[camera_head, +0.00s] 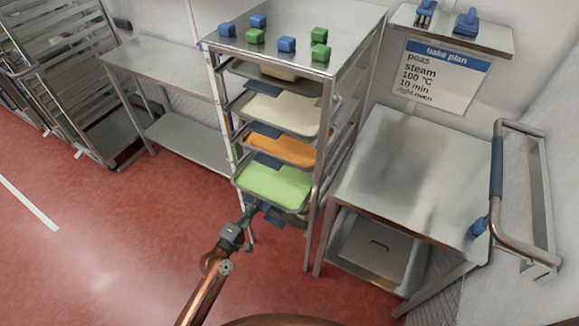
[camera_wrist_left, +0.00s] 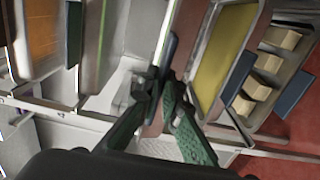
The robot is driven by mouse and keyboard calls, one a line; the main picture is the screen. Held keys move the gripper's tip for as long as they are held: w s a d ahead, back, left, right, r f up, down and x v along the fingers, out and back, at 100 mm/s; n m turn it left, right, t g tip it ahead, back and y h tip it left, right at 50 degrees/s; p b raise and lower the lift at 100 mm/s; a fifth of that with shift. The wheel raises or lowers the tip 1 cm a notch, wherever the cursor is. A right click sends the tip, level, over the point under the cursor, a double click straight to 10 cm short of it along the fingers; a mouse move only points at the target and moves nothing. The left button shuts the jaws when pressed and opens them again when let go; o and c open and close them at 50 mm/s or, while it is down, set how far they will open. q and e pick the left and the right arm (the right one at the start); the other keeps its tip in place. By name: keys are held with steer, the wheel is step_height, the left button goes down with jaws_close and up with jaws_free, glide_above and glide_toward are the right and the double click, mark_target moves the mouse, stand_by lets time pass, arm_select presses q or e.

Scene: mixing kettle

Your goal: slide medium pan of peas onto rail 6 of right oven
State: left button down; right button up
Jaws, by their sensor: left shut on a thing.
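The pan of peas (camera_head: 272,184) is a shallow metal pan with a bright green fill, low in the open rack, below an orange pan (camera_head: 281,148). My left gripper (camera_head: 252,209) is at its near edge, shut on the pan's blue handle. In the left wrist view the fingers (camera_wrist_left: 168,98) close on a thin, edge-on blue and grey part; the peas themselves cannot be made out there. My right gripper is not in view. No oven rails show. A sign (camera_head: 440,75) reads peas, steam, 100 °C, 10 min, right oven.
A cream pan (camera_head: 281,112) sits higher in the rack. Blue and green blocks stand on the rack top (camera_head: 335,22). A steel table (camera_head: 395,160) stands right of the rack, beside a large bar handle (camera_head: 497,165). Red floor (camera_head: 110,240) is clear on the left.

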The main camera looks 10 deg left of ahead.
arm_select(q)
steer(key=c, duration=2.1)
jaws_free()
steer(key=shift+o, duration=0.7)
steer(key=shift+s+f, duration=0.1)
steer(key=shift+f, duration=0.25)
steer(key=o, duration=0.4)
steer(key=shift+r, duration=0.2)
steer(key=shift+r, duration=0.1)
steer(key=shift+v, duration=3.4)
steer(key=shift+r, duration=0.1)
